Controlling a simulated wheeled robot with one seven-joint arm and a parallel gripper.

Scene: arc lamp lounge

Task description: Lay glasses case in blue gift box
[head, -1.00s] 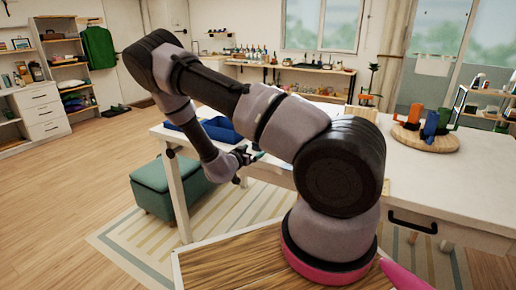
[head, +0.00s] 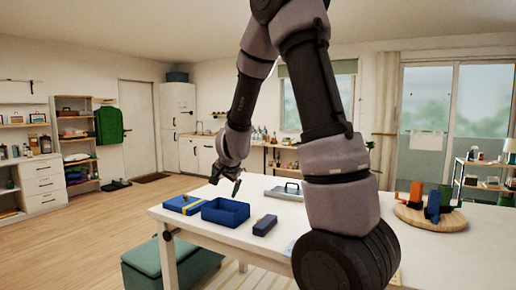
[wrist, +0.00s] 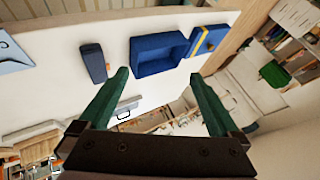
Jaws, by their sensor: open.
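The glasses case (head: 265,225) is a dark navy block lying on the white table, right of the blue gift box (head: 225,213). In the wrist view the glasses case (wrist: 93,62) shows a small orange mark at one end. The gift box is open at the top and looks empty; it also shows in the wrist view (wrist: 158,52). Its apparent lid (head: 183,204), blue with a yellow ribbon, lies to its left. My gripper (head: 225,182) is open and empty above the table, with green fingers (wrist: 159,76) apart. It touches neither case nor box.
A grey tray with a handle (head: 285,190) lies behind the case. A round wooden board (head: 430,217) with orange and blue items is at the right of the table. A green ottoman (head: 160,268) stands by the table's front left.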

